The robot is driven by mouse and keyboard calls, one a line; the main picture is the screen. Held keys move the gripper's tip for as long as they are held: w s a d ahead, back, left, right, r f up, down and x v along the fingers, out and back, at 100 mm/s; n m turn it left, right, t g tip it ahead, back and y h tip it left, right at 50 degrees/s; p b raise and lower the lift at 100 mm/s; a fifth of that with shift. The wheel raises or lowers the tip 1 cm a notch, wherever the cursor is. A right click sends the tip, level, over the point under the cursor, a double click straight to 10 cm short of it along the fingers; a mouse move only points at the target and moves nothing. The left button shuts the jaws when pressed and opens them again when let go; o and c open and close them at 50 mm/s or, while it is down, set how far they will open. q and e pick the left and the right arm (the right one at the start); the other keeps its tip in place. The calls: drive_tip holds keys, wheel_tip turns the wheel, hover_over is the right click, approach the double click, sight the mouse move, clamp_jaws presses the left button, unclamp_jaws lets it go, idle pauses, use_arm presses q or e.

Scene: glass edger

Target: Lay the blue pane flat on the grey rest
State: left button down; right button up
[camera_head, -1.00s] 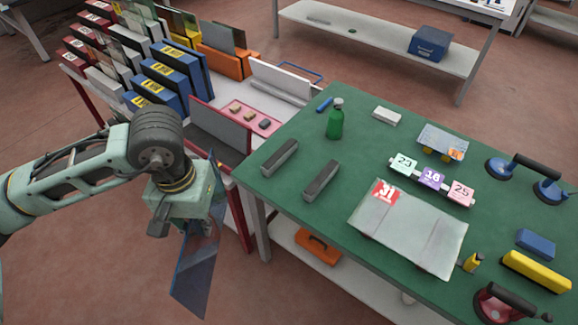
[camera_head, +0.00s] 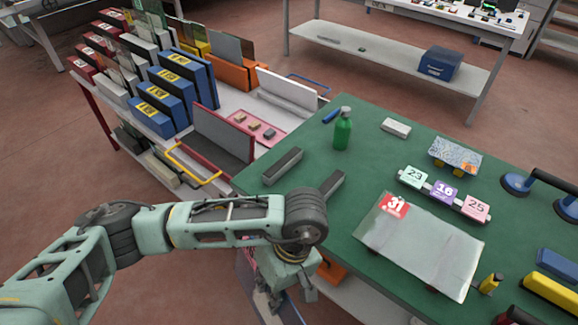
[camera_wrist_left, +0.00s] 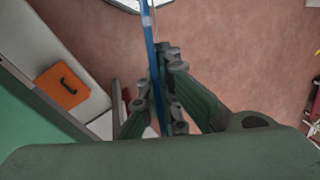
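My left gripper (camera_head: 268,298) is low at the table's near left edge, in front of the table. It is shut on the blue pane (camera_head: 248,285), which hangs down on edge, mostly hidden by my arm in the head view. In the left wrist view the pane (camera_wrist_left: 151,45) shows as a thin blue strip, edge-on between the two fingers (camera_wrist_left: 164,105). The grey rest appears to be two parallel grey bars on the green table, one at the left (camera_head: 282,166) and one partly behind my wrist (camera_head: 333,184). Both bars are bare on top. My right gripper is not in view.
A clear pane tagged 31 (camera_head: 425,250) lies on the table right of the bars. A green bottle (camera_head: 343,130) stands behind them. Number blocks (camera_head: 444,190), suction lifters (camera_head: 515,184) and a yellow bar (camera_head: 550,291) lie further right. A rack trolley (camera_head: 222,140) stands at the left.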

use_arm(q)
drive_tip(key=w+d+r+n+g+h, duration=0.1)
drive_tip(key=w+d+r+n+h, duration=0.25)
drive_tip(key=n, duration=0.45)
drive_tip(key=w+d+r+n+g+h+b, duration=0.1)
drive_tip(key=w+d+r+n+h, duration=0.2)
drive_tip(key=w+n+h, duration=0.35)
drive_tip(key=w+d+r+n+g+h, duration=0.1)
drive_tip(key=w+d+r+n+h, duration=0.2)
drive_tip(key=n, duration=0.6)
drive_tip(key=w+a+f+n+t, duration=0.3)
drive_tip(key=w+a+n+t, duration=0.1)
drive_tip(key=w+n+t, duration=0.4)
drive_tip(key=w+a+f+n+t+b, duration=0.1)
drive_tip(key=w+a+f+n+t, duration=0.2)
drive_tip(key=w+n+t, duration=0.5)
drive_tip(key=shift+w+a+t, duration=0.5)
drive_tip(key=shift+w+t, duration=0.8)
drive_tip(key=shift+w, duration=1.05)
drive_tip(key=shift+f+n+b, duration=0.1)
drive_tip(key=shift+n+b, duration=0.15)
drive_tip(key=shift+b, duration=0.1)
wheel_tip(320, 180, down, 7)
drive_tip(key=b, duration=0.6)
drive_tip(key=shift+s+a+f+b, duration=0.1)
drive_tip(key=shift+a+b, duration=0.05)
drive_tip(key=shift+b, duration=0.2)
